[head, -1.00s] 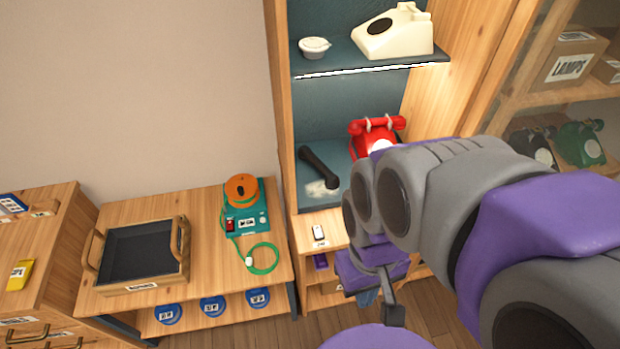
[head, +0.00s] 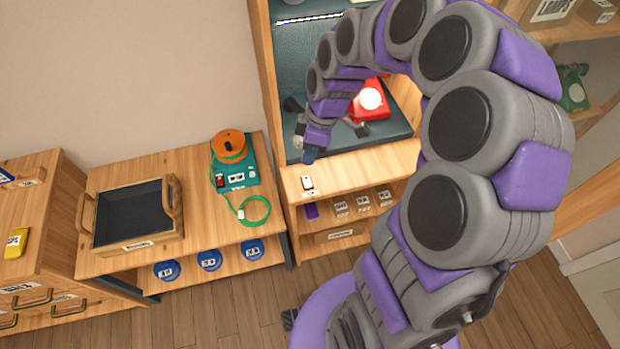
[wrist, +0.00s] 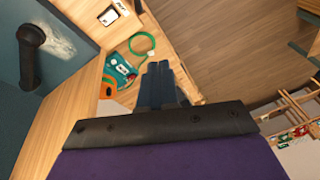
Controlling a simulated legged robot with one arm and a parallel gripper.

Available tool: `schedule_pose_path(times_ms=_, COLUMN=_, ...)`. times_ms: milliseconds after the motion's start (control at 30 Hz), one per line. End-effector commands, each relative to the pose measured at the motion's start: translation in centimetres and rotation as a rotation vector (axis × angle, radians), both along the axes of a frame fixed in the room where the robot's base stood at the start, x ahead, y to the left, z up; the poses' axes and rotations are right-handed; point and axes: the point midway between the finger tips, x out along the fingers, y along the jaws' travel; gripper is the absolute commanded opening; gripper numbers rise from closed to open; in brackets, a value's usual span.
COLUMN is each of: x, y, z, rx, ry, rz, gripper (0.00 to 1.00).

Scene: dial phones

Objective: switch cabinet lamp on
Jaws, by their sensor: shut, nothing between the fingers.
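A small white switch (head: 307,183) with a label below it sits on the wooden front ledge of the tall cabinet (head: 355,168). It also shows in the wrist view (wrist: 108,17), at the upper left. A pale strip (head: 310,19), seemingly the cabinet lamp, runs under the cabinet's upper shelf; whether it is lit I cannot tell. My gripper (head: 310,155) hangs above and just behind the switch, apart from it. Its blue fingers (wrist: 158,85) are shut and empty in the wrist view.
A red dial phone (head: 370,100) stands in the cabinet behind my arm. A black handset (wrist: 32,48) lies on the cabinet's blue surface. A wooden bench (head: 200,160) at left carries a tray (head: 178,232) and a teal device (head: 236,178) with green cable.

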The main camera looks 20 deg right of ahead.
Motion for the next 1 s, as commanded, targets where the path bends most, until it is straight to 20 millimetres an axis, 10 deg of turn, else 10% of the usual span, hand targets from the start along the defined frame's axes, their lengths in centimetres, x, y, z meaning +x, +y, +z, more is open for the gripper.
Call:
schedule_pose_path(times_ms=500, x=7.7, y=-4.5, z=-8.9, rx=0.054, ry=-0.133, rz=0.311, gripper=0.00)
schedule_pose_path(times_ms=1000, x=8.3, y=-5.1, z=-9.7, rx=0.052, ry=-0.149, rz=0.340, gripper=0.00)
